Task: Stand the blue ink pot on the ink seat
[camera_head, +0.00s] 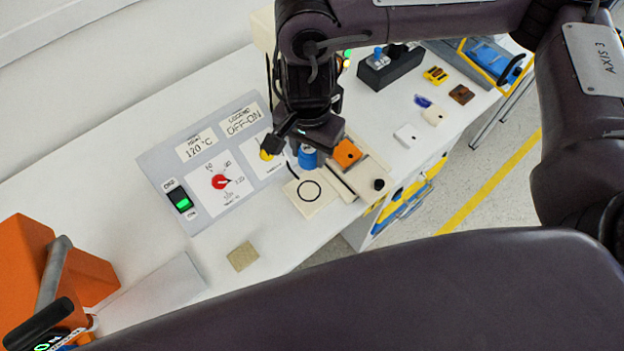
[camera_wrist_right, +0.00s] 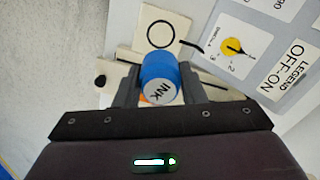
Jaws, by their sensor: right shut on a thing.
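The blue ink pot (camera_head: 307,158) is between the fingers of my right gripper (camera_head: 305,149), which is shut on it. In the right wrist view the pot (camera_wrist_right: 158,72) shows its pale lid marked INK, between the two dark fingers (camera_wrist_right: 160,85). The ink seat, a cream plate with a black ring (camera_head: 311,191), lies just in front of the pot in the head view; its ring (camera_wrist_right: 160,34) is uncovered in the wrist view. The pot is off the ring, and its height above the surface is hard to tell. My left gripper is not in view.
A grey panel with a red knob (camera_head: 220,182), a yellow knob (camera_head: 266,155) and a green switch (camera_head: 181,200) is left of the seat. An orange block (camera_head: 347,153) and a black-knobbed cream piece (camera_head: 378,184) are to the right. An orange machine (camera_head: 30,262) stands lower left.

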